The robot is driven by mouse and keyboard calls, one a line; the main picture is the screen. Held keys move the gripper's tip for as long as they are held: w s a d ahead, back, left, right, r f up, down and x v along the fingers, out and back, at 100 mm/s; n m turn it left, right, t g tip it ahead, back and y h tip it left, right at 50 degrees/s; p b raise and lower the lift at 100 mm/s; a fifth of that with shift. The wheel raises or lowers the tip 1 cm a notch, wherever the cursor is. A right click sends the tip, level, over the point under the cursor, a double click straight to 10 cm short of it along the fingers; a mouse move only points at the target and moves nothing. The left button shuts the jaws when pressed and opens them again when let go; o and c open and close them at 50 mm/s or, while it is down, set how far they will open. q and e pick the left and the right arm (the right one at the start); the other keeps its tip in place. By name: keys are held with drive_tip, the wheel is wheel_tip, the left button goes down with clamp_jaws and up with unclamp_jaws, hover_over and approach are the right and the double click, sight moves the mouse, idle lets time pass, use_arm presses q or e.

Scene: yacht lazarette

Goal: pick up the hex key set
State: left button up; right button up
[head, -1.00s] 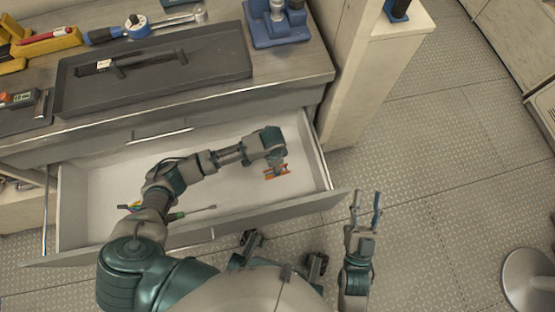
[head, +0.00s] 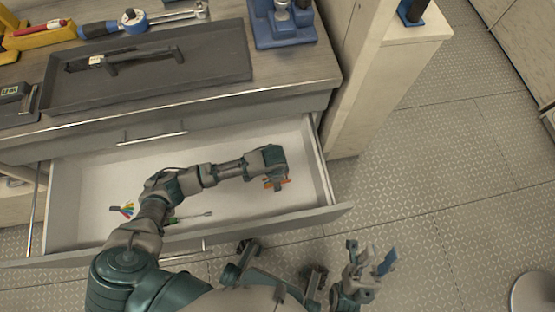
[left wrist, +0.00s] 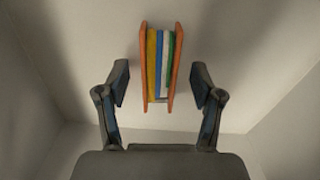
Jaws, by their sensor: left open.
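What looks like the hex key set (left wrist: 160,66) has two orange side plates with yellow, blue, white and green bars between them. In the left wrist view it lies ahead, between my open left gripper's fingers (left wrist: 159,88), with gaps on both sides. In the head view the orange set (head: 283,184) is on the drawer floor near its right end, partly hidden under my left gripper (head: 272,178). My right gripper (head: 370,258) is open and empty over the floor, right of the drawer.
The open drawer (head: 325,180) has walls close around the left gripper. A screwdriver (head: 190,217) and a small multicoloured item (head: 124,209) lie farther left in it. The bench above holds a dark tray (head: 220,85), a blue-based tool (head: 283,30) and a ratchet-like tool (head: 134,20).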

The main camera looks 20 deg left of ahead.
use_arm(q)
clamp_jaws()
drive_tip(key=shift+r, duration=0.1)
